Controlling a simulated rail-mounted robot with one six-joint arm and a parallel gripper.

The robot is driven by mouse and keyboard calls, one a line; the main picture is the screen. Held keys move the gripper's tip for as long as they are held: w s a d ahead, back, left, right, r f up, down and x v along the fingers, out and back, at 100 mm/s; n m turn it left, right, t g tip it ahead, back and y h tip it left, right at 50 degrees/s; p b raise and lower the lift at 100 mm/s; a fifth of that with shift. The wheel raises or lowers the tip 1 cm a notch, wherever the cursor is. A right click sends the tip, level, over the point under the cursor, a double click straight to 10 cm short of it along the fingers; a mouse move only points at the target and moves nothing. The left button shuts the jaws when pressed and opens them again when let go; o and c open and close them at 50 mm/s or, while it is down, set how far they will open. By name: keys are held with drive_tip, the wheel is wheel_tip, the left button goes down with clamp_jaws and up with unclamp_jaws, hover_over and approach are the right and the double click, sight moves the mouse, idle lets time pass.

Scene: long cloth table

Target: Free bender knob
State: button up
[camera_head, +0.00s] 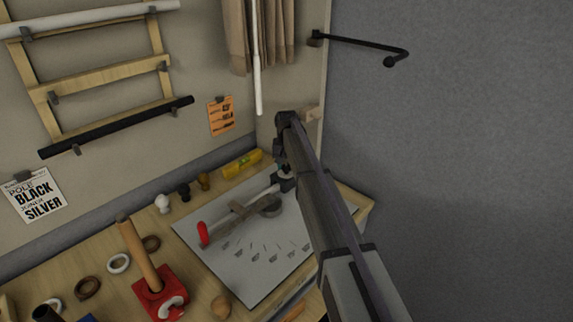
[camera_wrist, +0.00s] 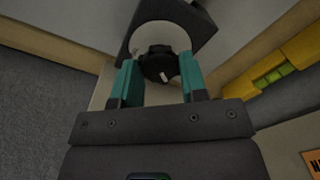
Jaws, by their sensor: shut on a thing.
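The bender's grey base plate (camera_head: 252,285) lies on the table with angle marks printed on it. Its lever ends in a red handle (camera_head: 203,234) at the left. A black knob (camera_wrist: 163,72) with a short white mark shows in the wrist view, in front of a white round part (camera_wrist: 160,34) and a dark block (camera_wrist: 196,16). My gripper's teal fingers (camera_wrist: 158,64) are on both sides of the knob and shut on it. In the head view my gripper (camera_head: 282,172) is at the plate's far right end, where my arm hides most of the knob.
A yellow level (camera_head: 242,164) lies behind the plate. Loose finials (camera_head: 163,203), rings (camera_head: 118,264) and a red block with a wooden post (camera_head: 138,254) stand to the left. The grey wall (camera_head: 470,130) is close on the right. Rods hang on the back wall.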

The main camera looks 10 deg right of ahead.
drive_tip(key=n, duration=0.6)
drive_tip(key=shift+n, duration=0.3)
idle(0.4)
drive_tip(key=o, duration=0.9)
